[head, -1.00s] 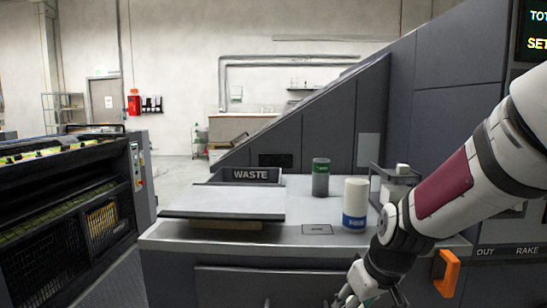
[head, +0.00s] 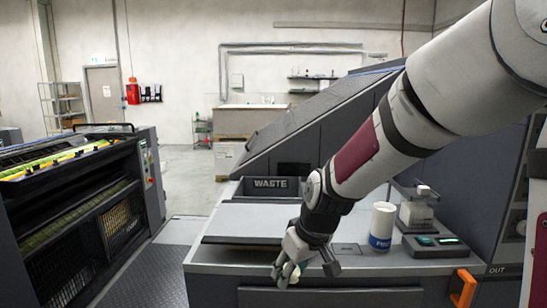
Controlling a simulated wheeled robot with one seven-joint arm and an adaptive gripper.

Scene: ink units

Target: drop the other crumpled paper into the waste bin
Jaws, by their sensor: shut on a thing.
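The waste bin (head: 268,187) is a dark box with a WASTE label, at the back of the grey worktop. My gripper (head: 285,272) is low over the front edge of the worktop, in front of the bin and well apart from it. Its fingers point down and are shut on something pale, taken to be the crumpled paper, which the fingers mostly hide. I cannot make out its shape. No other crumpled paper can be made out on the visible worktop.
A flat grey plate (head: 238,222) lies on the worktop before the bin. A white canister with a blue band (head: 382,226) and a small device (head: 418,212) stand right of my arm. A sloped dark machine panel (head: 330,130) rises behind. A black machine (head: 75,215) stands left across the aisle.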

